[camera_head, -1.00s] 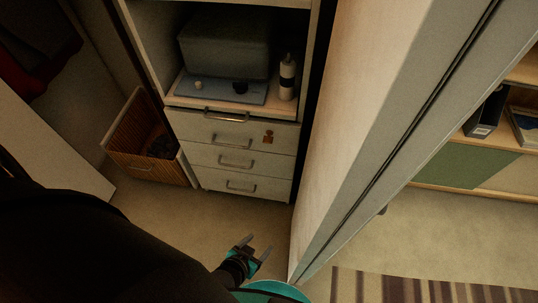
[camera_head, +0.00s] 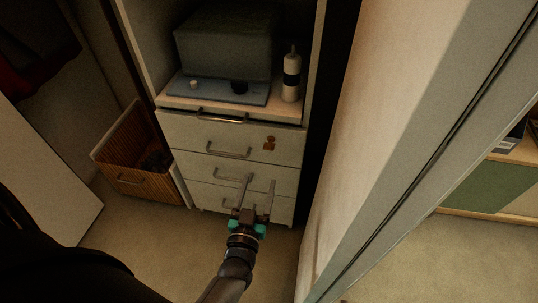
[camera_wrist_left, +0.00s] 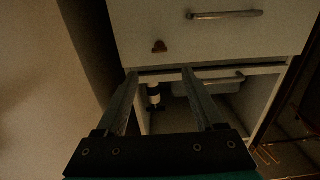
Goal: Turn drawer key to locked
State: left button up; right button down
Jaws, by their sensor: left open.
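The drawer key (camera_head: 269,143) is a small brown-orange piece at the upper right of the white drawer front (camera_head: 185,130). It also shows in the left wrist view (camera_wrist_left: 159,46), dark brown, just beyond the fingertips. How far it is turned is too small to tell. My left gripper (camera_head: 260,180) is open and empty, its fingers pointing up toward the drawers, below the key in the head view. In the left wrist view the fingertips (camera_wrist_left: 160,73) frame the space just short of the key, apart from it. My right gripper is in neither view.
Above the drawers, a shelf holds a dark box (camera_head: 222,55), a blue mat (camera_head: 203,92) and a white bottle (camera_head: 291,77). A wooden slatted bin (camera_head: 125,162) stands at left. A pale wall panel (camera_head: 360,130) rises close at right. The floor in front is clear.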

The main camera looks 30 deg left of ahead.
aim_at(269, 145)
pick_arm(q)
jog(key=b+x, duration=0.4)
jog(key=x, duration=0.7)
jog(key=shift+w, duration=0.25)
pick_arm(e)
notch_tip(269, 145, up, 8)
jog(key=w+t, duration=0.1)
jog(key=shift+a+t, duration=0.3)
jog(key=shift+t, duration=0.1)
pick_arm(q)
jog(key=shift+c, duration=0.3)
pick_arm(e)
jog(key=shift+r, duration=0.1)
pick_arm(q)
grip_shut()
